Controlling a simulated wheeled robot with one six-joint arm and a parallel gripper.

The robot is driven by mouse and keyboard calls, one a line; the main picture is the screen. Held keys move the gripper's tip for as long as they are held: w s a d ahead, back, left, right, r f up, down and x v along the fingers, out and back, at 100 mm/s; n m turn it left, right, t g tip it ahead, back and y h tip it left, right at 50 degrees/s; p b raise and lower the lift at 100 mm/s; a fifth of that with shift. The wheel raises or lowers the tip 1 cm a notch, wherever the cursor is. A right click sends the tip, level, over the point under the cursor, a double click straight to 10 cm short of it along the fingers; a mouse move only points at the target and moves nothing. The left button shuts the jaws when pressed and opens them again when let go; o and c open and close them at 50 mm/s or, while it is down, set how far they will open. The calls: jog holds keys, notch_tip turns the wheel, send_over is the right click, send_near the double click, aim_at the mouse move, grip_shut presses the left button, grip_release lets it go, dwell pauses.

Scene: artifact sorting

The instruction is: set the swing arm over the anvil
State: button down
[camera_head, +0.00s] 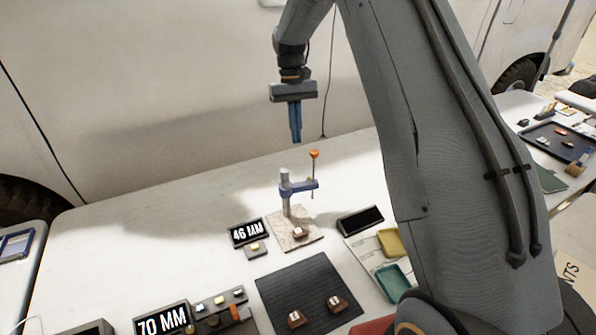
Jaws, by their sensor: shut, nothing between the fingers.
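The swing arm (300,186) is a blue bar on an upright grey post, and it reaches to the right. A thin vertical rod with an orange knob (314,154) passes through its outer end. The post stands on a pale stone-like base (285,240). A small brown and white piece (298,231) sits on that base, below and a little left of the rod; I cannot tell whether it is the anvil. My gripper (296,138) is shut and empty, pointing down, above and slightly left of the orange knob, apart from it.
A "46 MM" display (248,232) stands left of the base. A black mat (275,292) with two small brown pieces lies in front. A yellow tray (391,242) and a teal tray (392,282) lie to the right. The table's back left is clear.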

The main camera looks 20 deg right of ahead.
aim_at(305, 186)
jog(key=shift+w+d+f+b, duration=0.15)
jog(key=shift+w+f+b, duration=0.4)
jog(key=shift+w+f, duration=0.25)
jog(key=shift+s, duration=0.1)
jog(key=s+f+p, duration=0.6)
jog(key=f, duration=0.3)
jog(key=shift+s+f, duration=0.2)
jog(key=shift+f, duration=0.15)
